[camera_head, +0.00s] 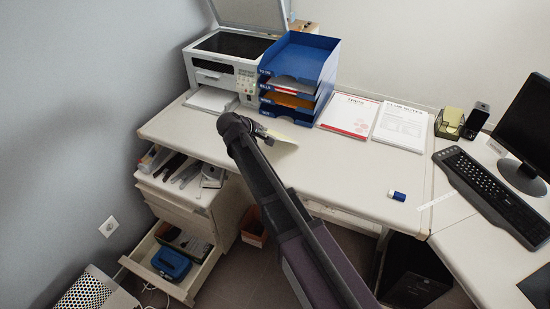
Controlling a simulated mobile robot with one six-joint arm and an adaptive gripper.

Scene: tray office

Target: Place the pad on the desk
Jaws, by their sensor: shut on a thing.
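My gripper (264,136) is over the back left of the desk (340,170), in front of the blue tray stack. It is shut on a thin, pale cream flat thing, which looks like the pad (284,136). The pad sticks out to the right of the fingers, and my arm hides part of it. I cannot tell whether it touches the desk top.
The blue tray stack (321,80) and a printer (229,62) with its lid raised stand behind. Papers (348,115) lie to the right, a blue-and-white eraser (397,195) near the front. Drawers (184,290) stand open at left. The desk's middle is clear.

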